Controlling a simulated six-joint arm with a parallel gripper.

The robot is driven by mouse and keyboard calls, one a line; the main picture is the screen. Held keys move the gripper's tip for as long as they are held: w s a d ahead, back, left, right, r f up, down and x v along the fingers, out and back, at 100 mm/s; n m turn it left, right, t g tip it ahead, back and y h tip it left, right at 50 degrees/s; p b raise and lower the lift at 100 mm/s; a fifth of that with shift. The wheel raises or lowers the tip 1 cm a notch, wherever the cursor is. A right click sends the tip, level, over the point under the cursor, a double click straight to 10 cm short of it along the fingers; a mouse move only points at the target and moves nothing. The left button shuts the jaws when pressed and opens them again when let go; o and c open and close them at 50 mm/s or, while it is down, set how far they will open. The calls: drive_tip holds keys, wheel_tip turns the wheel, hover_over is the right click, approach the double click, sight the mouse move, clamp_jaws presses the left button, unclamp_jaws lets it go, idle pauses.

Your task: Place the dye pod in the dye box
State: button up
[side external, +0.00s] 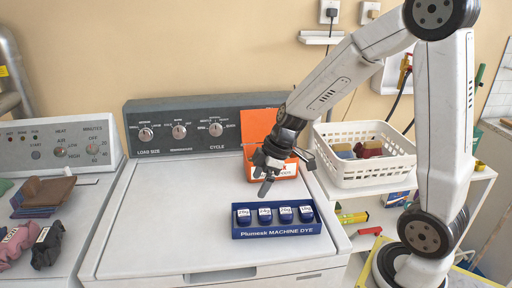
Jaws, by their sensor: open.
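The blue dye box (277,231) lies on the white washer top, with "Plumesk MACHINE DYE" on its front. Several blue dye pods (265,217) with white labels stand in a row inside it. My gripper (264,183) is open above and behind the row, with its fingers pointing down. I see nothing between the fingers, and the gripper looks clear of the pods.
An orange box (258,130) with its lid raised stands behind my gripper and is partly hidden by it. A white basket (366,172) of cloths is on the right. The washer's control panel (180,130) rises at the back. The washer top's left half is clear.

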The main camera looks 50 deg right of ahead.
drive_tip(key=shift+s+d+r, duration=0.15)
drive_tip(key=shift+r, duration=0.3)
drive_tip(key=shift+s+f, duration=0.1)
idle(0.4)
drive_tip(key=s+f+m, duration=0.1)
drive_tip(key=s+a+f+m+h, duration=0.1)
drive_tip(key=s+m, duration=0.1)
drive_tip(key=s+a+m+h, duration=0.1)
drive_tip(key=s+m, duration=0.1)
drive_tip(key=shift+a+f+g, duration=0.2)
drive_tip(key=shift+f+g, duration=0.2)
drive_tip(key=shift+s+a+f+m+h, duration=0.2)
drive_tip(key=shift+s+m, duration=0.3)
drive_tip(key=shift+m, duration=0.15)
drive_tip(key=shift+s+a+f+m+h, duration=0.25)
drive_tip(key=shift+s+m, duration=0.3)
drive_tip(key=shift+m, duration=0.15)
drive_tip(key=shift+s+a+f+m+h, duration=0.15)
drive_tip(key=shift+s+a+f+m, duration=0.05)
drive_tip(key=shift+s+m, duration=0.4)
drive_tip(key=shift+w, duration=0.15)
